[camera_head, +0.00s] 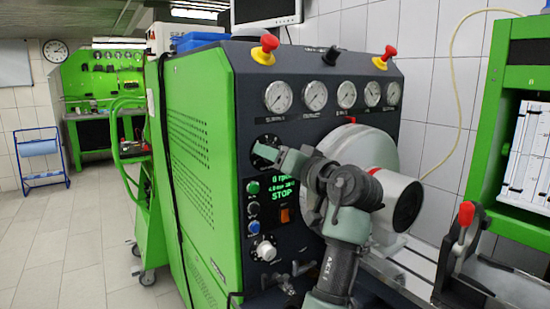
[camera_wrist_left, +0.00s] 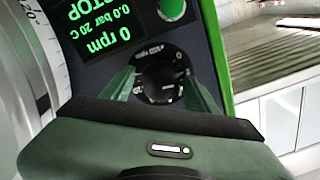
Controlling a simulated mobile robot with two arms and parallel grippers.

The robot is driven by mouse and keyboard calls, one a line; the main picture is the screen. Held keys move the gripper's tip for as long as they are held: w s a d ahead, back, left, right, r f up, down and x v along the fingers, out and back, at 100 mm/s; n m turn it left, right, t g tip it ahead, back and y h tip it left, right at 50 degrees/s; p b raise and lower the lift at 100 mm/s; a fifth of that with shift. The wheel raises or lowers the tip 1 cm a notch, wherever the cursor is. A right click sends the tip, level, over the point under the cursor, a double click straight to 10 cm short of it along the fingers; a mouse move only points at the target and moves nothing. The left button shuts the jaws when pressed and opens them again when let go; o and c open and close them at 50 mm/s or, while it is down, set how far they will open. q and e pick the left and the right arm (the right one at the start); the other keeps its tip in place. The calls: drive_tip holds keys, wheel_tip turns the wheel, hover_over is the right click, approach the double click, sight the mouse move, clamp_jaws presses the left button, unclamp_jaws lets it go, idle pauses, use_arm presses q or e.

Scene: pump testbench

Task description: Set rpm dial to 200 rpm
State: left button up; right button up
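The rpm dial (camera_head: 266,150) is a round black dial with white marks on the dark front panel of the green test bench. In the head view my left gripper (camera_head: 268,153) covers part of it. In the left wrist view the dial (camera_wrist_left: 162,82) shows upside down between the two spread fingers of my left gripper (camera_wrist_left: 160,85). The fingers look open, one on each side; I cannot tell whether they touch the knob. The green-lettered display (camera_head: 283,188) reads 0 rpm and STOP, also in the left wrist view (camera_wrist_left: 110,30). My right gripper is not in view.
A green button (camera_head: 252,187), a blue button (camera_head: 254,227) and a white knob (camera_head: 266,250) sit below the dial. Several gauges (camera_head: 314,95) line the panel above. A large grey disc (camera_head: 372,150) stands to the right, behind my arm. The floor at left is open.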

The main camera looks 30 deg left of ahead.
use_arm(q)
drive_tip(key=v, duration=0.8)
drive_tip(key=shift+b, duration=0.45)
drive_tip(key=shift+a, duration=0.1)
